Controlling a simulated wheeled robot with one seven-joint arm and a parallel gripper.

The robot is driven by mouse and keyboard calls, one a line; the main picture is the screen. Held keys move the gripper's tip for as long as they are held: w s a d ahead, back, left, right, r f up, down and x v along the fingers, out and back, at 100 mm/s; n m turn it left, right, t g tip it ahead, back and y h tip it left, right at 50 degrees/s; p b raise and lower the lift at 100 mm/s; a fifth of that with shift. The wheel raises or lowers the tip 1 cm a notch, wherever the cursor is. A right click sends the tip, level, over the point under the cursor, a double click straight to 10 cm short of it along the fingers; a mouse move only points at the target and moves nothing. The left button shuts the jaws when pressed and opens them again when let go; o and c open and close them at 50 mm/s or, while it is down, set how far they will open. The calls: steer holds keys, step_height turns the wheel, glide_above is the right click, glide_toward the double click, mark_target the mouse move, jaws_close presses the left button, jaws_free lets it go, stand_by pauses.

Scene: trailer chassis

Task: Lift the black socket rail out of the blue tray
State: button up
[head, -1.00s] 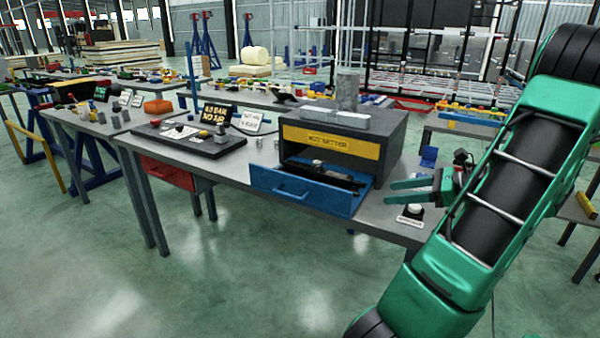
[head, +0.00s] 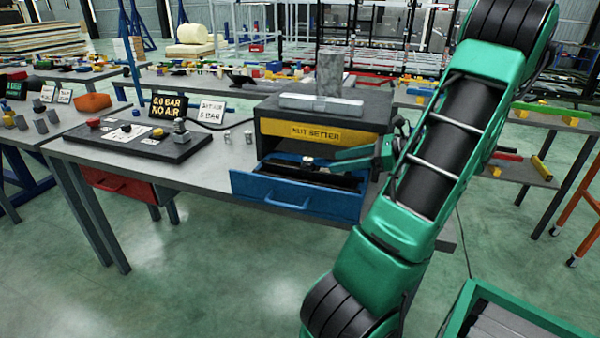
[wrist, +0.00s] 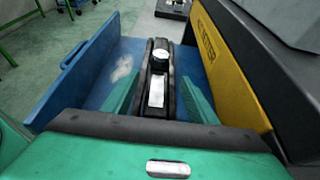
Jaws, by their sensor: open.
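The blue tray (head: 290,199) is a drawer pulled out below the yellow "NUT SETTER" panel. The black socket rail (head: 325,178) lies inside it, with a pale round-topped knob near its middle. In the wrist view the rail (wrist: 158,105) runs away from me between the two green fingers of my gripper (wrist: 160,78). The fingers are apart, one on each side, with the blue tray floor (wrist: 122,62) visible on the left. My gripper (head: 335,160) reaches in from the right over the tray. I cannot tell whether either finger touches the rail.
The grey cabinet (head: 372,108) with the yellow panel (head: 315,133) rises close behind the tray. A black control board (head: 135,140) and signs stand left on the bench. A green-framed cart (head: 465,310) is at lower right. The floor in front is clear.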

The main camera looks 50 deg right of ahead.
mark_target(312, 166)
steer(key=x, duration=0.9)
steer(key=shift+w+a+f, duration=0.1)
steer(key=shift+w+f, duration=0.15)
jaws_close()
